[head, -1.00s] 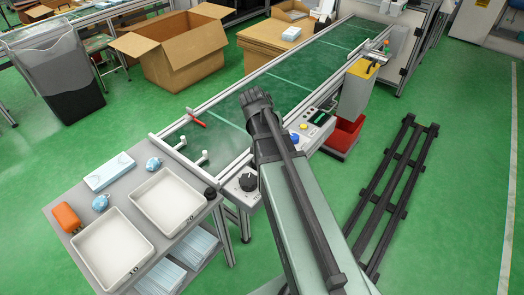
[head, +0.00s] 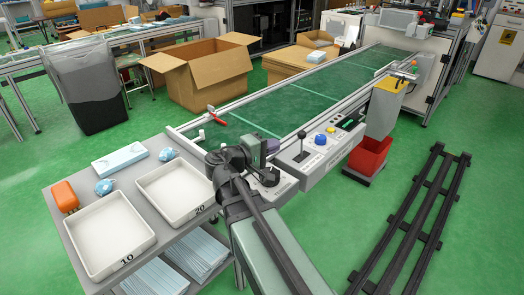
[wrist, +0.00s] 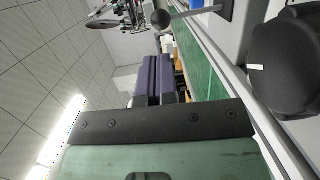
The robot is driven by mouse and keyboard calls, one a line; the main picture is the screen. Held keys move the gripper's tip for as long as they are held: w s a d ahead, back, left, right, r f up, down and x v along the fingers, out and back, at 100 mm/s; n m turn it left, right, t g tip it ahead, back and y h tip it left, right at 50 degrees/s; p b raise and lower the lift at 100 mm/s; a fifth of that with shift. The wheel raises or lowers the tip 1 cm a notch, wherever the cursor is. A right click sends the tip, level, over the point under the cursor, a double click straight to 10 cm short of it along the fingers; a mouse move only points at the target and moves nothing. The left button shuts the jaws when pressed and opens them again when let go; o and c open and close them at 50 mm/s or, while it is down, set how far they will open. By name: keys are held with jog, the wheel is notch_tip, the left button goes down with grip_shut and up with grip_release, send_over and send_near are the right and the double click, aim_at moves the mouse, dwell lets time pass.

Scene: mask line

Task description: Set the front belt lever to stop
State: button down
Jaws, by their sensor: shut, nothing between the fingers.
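There the lever's dark ball knob (wrist: 161,19) shows beyond the fingertips.
A black rotary knob (head: 268,176) sits close under my gripper. A cart with white trays (head: 108,238) stands left.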

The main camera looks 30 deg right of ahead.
jog(key=d, duration=0.7)
jog(key=shift+w+d+f, duration=0.2)
jog(key=shift+d+f, duration=0.05)
jog(key=shift+d, duration=0.05)
jog(key=shift+w+d+r, duration=0.2)
jog(key=shift+d+r, duration=0.15)
jog(key=shift+d, duration=0.4)
jog(key=p, duration=0.3)
send_near(299, 133)
jog(key=a, duration=0.1)
jog(key=a+r, duration=0.1)
jog(key=a, duration=0.1)
jog(key=a+r, duration=0.1)
jog(key=a, duration=0.1)
